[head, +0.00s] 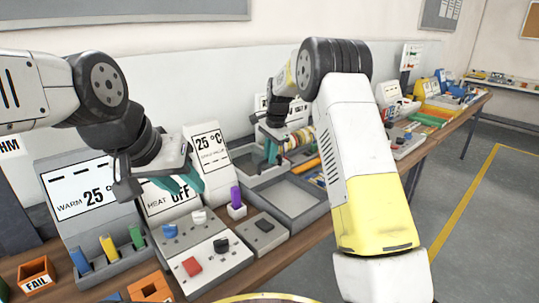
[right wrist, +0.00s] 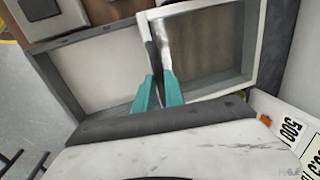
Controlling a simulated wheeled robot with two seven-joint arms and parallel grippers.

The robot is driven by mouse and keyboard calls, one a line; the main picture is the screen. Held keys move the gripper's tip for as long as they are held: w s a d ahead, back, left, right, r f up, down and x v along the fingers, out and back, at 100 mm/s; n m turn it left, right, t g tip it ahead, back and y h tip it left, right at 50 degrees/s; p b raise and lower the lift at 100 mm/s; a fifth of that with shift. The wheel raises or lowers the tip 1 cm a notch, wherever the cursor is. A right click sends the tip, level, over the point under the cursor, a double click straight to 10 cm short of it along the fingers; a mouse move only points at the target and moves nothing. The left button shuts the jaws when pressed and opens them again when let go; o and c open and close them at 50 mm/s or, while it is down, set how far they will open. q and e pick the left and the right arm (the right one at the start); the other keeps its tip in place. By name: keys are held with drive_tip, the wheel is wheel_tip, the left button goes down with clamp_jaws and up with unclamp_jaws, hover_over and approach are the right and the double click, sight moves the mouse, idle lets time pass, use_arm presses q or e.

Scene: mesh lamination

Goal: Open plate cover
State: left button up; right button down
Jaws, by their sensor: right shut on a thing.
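The plate fixture is a grey open-topped box in the head view, with a shallow tray (head: 293,194) in front and a framed part (head: 262,172) behind. In the right wrist view the tray (right wrist: 92,75) lies left of a light-rimmed frame, which looks like the cover (right wrist: 251,42). My right gripper (head: 271,152) has its teal fingers (right wrist: 158,80) shut on the frame's edge beside the tray. I cannot tell how far the cover is tilted. My left gripper (head: 180,181) is open and empty above the switch panels, left of the fixture.
A white panel (head: 208,266) with red and black switches stands in front. A purple-topped part (head: 236,201) and a black-buttoned box (head: 264,226) stand close to the fixture's left. Temperature displays (head: 84,196) line the back left. An orange bin (head: 150,287) stands at the front left.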

drive_tip(key=c, duration=1.4)
unclamp_jaws()
drive_tip(key=shift+r, duration=0.15)
wheel_tip(320, 180, up, 7)
drive_tip(key=s+d, duration=0.1)
drive_tip(key=shift+r, duration=0.2)
drive_tip(key=shift+s, duration=0.1)
drive_tip(key=s+d+r+n+t+y, duration=0.1)
drive_tip(key=s+d+r+n, duration=0.1)
drive_tip(key=s+d+r, duration=0.5)
drive_tip(key=s+r+n+t, duration=0.1)
drive_tip(key=s+r+n, duration=0.3)
drive_tip(key=s, duration=0.6)
drive_tip(key=s+d+f+n+t, duration=0.1)
drive_tip(key=s+n, duration=0.1)
drive_tip(key=s, duration=0.9)
drive_tip(key=s+d+f+n+t, duration=0.1)
drive_tip(key=s+f+n, duration=0.1)
drive_tip(key=s, duration=0.9)
drive_tip(key=shift+d+f+n, duration=0.15)
drive_tip(key=shift+d+n, duration=0.25)
drive_tip(key=shift+n, duration=0.1)
